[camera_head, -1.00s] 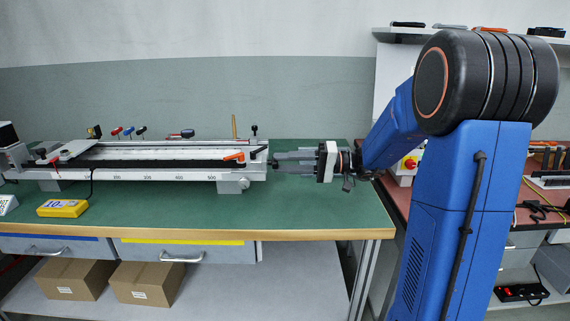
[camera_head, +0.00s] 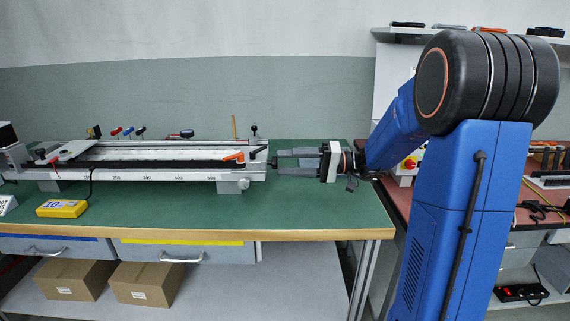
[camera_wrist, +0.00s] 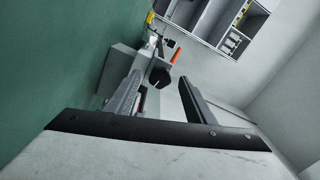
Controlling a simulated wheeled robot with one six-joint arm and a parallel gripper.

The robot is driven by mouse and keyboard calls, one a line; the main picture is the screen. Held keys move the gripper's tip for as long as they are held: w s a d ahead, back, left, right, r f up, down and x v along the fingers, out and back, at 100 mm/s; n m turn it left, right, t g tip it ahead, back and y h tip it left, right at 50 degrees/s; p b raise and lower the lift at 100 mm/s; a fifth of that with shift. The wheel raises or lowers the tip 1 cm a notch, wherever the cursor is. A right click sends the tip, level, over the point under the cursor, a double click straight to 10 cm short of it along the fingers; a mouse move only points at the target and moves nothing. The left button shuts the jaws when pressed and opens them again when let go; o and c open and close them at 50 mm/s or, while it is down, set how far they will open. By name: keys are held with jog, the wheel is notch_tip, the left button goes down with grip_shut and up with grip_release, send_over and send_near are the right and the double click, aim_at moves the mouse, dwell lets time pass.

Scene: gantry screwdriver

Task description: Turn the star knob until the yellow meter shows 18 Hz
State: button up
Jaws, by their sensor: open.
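The star knob (camera_wrist: 160,77) is a dark round knob at the near end of the rail in the wrist view. In the head view it (camera_head: 273,162) sits at the rail's right end. My gripper (camera_head: 276,162) is open, its two fingers pointing left at the knob. In the wrist view my gripper's (camera_wrist: 162,82) fingers lie either side of the knob, apart from it as far as I can tell. The yellow meter (camera_head: 62,208) lies on the bench at the left; its display appears to read 10, with the unit too small to read.
The grey gantry rail (camera_head: 150,174) with a printed scale runs along the green bench (camera_head: 320,213). An orange lever (camera_head: 233,157) is near its right end. The bench front is mostly clear.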

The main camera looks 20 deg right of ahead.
jog(key=v, duration=0.6)
jog(key=shift+d, duration=0.2)
